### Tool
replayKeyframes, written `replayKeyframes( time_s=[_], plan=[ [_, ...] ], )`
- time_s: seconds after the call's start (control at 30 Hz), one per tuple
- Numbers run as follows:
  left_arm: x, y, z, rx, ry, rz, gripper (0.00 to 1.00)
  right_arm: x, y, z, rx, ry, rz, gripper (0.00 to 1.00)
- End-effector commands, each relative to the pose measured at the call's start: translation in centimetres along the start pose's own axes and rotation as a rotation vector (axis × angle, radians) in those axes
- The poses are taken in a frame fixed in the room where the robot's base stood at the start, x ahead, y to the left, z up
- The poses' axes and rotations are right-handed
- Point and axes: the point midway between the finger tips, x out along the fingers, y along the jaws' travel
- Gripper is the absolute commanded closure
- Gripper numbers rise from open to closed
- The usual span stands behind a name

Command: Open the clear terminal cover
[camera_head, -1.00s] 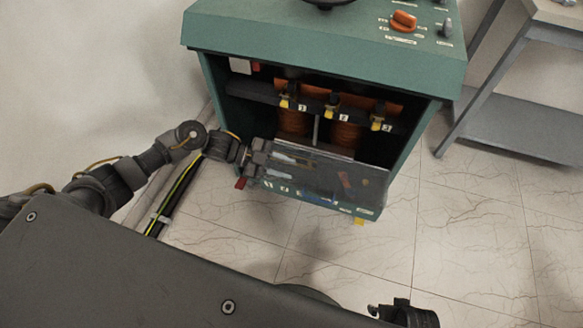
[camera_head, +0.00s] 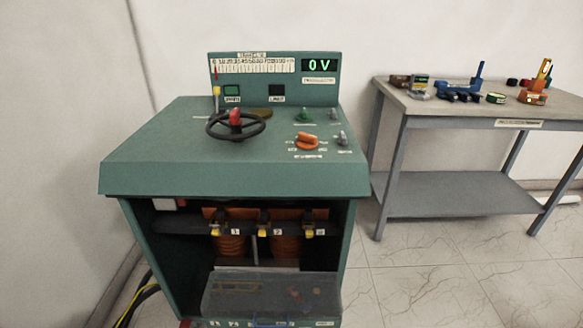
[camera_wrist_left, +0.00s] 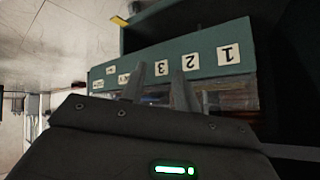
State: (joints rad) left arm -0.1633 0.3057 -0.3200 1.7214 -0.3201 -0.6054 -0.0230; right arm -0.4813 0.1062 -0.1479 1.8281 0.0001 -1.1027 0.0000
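The clear terminal cover (camera_head: 272,292) hangs swung down and outward at the bottom of the green cabinet's front. The compartment above it is uncovered, showing copper coils (camera_head: 232,246) and terminals numbered 1, 2 and 3. My left gripper (camera_wrist_left: 158,84) shows in the left wrist view with its two fingers apart and nothing visible between them. Its fingertips are by the cabinet's lower labelled strip (camera_wrist_left: 205,62) and a clear panel edge (camera_wrist_left: 225,96); I cannot tell whether they touch. The left gripper is not seen in the head view. My right gripper is out of view.
The green cabinet (camera_head: 185,165) carries a black handwheel (camera_head: 236,126), an orange knob (camera_head: 307,141) and a display reading 0 V (camera_head: 319,65). A grey workbench (camera_head: 450,108) with tools stands to the right. Cables (camera_head: 138,300) run at the lower left. Floor between cabinet and bench is clear.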

Motion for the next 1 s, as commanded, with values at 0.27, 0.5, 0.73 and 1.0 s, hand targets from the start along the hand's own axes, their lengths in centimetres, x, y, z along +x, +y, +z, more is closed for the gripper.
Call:
replayKeyframes(
  time_s=[0.27, 0.5, 0.73, 1.0],
  plan=[
    [-4.8, 5.0, 11.5, -0.383, -0.402, -0.089, 0.69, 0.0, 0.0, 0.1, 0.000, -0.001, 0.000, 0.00],
    [-8.8, 8.6, 17.1, -0.569, -0.618, -0.108, 0.69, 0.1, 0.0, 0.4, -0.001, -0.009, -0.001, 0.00],
    [-7.8, 10.3, 20.7, -0.557, -0.643, -0.096, 0.69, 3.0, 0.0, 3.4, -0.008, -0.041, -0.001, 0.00],
    [-9.5, 13.9, 26.8, -0.545, -0.691, -0.078, 0.69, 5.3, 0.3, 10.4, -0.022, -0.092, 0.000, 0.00]
  ],
)
